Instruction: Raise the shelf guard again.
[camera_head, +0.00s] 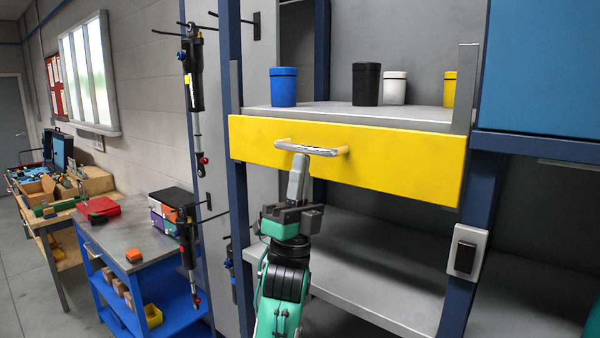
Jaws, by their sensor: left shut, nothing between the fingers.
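The shelf guard is a wide yellow panel (400,166) across the front of the shelf (330,110), with its top edge about level with the shelf's surface. A pale bar handle (315,148) sticks out from its front, left of the panel's middle. My left gripper (299,160) comes up from below, with its shut fingers pointing up at the left part of the handle. Its tips overlap the handle's underside in the view; whether they touch cannot be told. Nothing shows between the fingers. My right gripper is not in view.
A blue can (283,87), a black can (366,84), a white can (395,89) and a partly hidden yellow can (450,90) stand on the shelf. Blue posts (470,230) flank it; a switch (466,252) sits on the right one. A lower shelf (375,270) is bare.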

